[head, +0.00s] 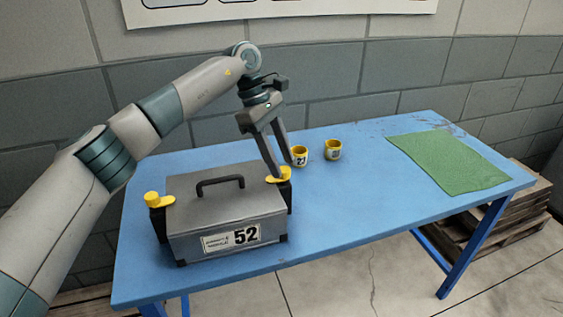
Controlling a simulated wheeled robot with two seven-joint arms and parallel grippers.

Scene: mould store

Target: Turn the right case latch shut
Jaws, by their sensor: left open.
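A grey case (222,205) with a black handle and a label reading 52 stands on the blue table. Its right latch (285,174) is yellow on a black mount at the case's right side. Its left latch (154,198) is yellow too, on a black mount at the left side. My left gripper (282,171) points down with its fingertips at the right latch. Its fingers are apart, and the latch is partly hidden by them. I cannot tell whether they touch it. My right gripper is not in view.
A green mat (450,163) lies at the table's right. The blue table (370,210) is clear between case and mat. Wooden pallets (500,225) stand beyond its right end.

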